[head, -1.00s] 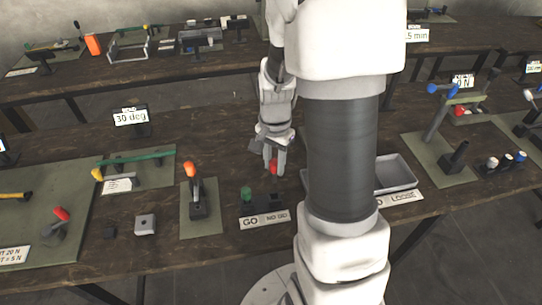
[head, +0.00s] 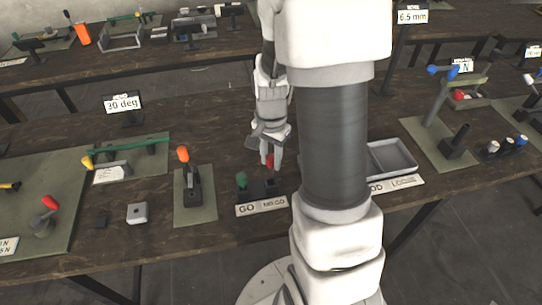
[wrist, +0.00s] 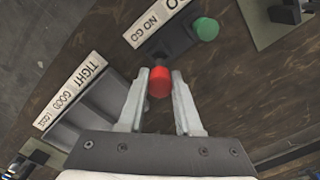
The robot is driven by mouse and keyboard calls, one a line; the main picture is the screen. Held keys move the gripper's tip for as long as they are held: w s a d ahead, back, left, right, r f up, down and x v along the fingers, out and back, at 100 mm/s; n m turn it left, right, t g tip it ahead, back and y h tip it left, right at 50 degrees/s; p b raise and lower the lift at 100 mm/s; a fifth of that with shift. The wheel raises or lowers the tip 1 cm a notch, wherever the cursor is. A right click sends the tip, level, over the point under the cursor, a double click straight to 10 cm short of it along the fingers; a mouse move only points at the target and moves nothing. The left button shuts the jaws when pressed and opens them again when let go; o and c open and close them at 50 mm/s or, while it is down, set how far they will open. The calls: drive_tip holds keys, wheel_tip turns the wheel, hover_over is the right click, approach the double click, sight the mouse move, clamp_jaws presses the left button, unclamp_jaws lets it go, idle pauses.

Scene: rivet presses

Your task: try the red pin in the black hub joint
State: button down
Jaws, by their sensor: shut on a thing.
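My gripper (wrist: 160,78) is shut on the red pin (wrist: 159,84), with its red head between the fingertips. In the head view the red pin (head: 269,161) shows small at the tips, just above or behind the black go/no-go block (head: 257,188). Whether its lower end touches the block is hidden. The green pin (head: 241,181) stands in the GO side of that block. A small black block (head: 101,219) lies at the left front of the bench, beside a silver block with a hole (head: 137,212). I cannot tell for sure which black part is the hub joint.
A lever with an orange knob (head: 183,154) stands on a green mat left of the block. A grey sorting tray (head: 411,161) lies to the right, partly behind my arm. The "30 deg" sign (head: 123,104) stands at the back left.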

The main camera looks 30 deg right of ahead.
sight(271, 176)
drive_tip(key=shift+f+b, duration=0.3)
drive_tip(key=shift+f, duration=0.45)
drive_tip(key=shift+f+b, duration=1.55)
drive_tip(key=shift+f, duration=0.4)
idle(0.7)
drive_tip(key=c, duration=0.5)
unclamp_jaws()
wheel_tip(271, 176, up, 18)
drive_tip(key=p, duration=0.2)
drive_tip(key=shift+f+p, duration=0.25)
drive_tip(key=shift+p, duration=0.1)
